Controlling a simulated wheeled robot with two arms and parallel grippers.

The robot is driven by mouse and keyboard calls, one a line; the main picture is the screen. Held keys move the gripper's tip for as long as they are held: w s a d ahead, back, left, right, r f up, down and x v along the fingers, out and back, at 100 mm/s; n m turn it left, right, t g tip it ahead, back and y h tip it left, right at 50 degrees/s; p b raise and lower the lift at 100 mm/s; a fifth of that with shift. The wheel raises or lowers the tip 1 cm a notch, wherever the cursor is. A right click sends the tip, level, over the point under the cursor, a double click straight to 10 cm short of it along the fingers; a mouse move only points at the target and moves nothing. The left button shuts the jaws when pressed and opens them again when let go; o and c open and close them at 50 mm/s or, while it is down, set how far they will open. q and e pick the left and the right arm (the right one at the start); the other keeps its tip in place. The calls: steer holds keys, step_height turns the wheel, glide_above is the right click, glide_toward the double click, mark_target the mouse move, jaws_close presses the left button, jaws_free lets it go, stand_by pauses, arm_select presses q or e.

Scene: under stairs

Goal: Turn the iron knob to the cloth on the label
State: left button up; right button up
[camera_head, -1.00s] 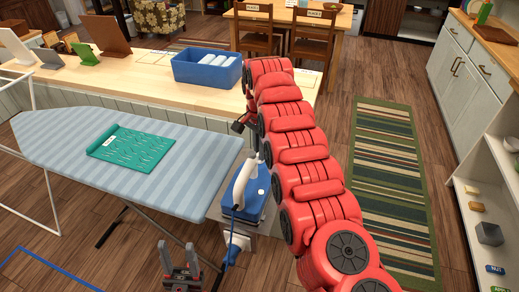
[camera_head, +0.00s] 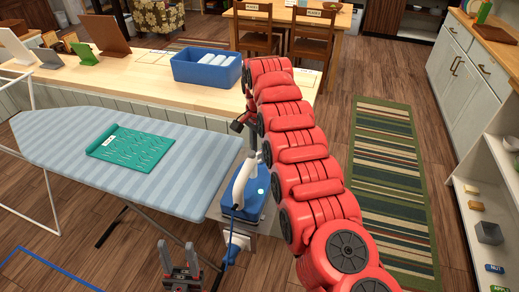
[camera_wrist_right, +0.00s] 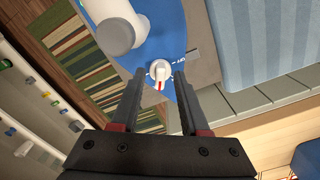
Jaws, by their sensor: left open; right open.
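The blue and white iron (camera_head: 246,188) stands at the right end of the ironing board (camera_head: 195,180). Its white knob (camera_wrist_right: 160,70) shows in the right wrist view, with a red mark toward the gripper and small printing beside it. My right gripper (camera_wrist_right: 160,74) is open, its fingertips on either side of the knob; I cannot tell whether they touch it. In the head view the right arm partly hides this gripper. A teal patterned cloth (camera_head: 132,148) with a white label (camera_head: 109,141) lies on the board. My left gripper (camera_head: 181,270) is open and empty at the bottom.
A wooden counter (camera_head: 130,85) behind the board bears a blue bin (camera_head: 207,70) with white rolls. A striped rug (camera_head: 385,170) lies on the floor to the right, beside white cabinets (camera_head: 470,75). A blue cord runs down from the iron.

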mark_target(260, 152)
steer(key=shift+r, duration=0.1)
steer(key=shift+r, duration=0.35)
step_height(260, 152, up, 2)
steer(key=shift+d+r+p, duration=0.1)
steer(key=shift+r+p, duration=0.15)
steer(key=shift+p, duration=0.45)
step_height(260, 152, up, 14)
steer(key=p, duration=1.4)
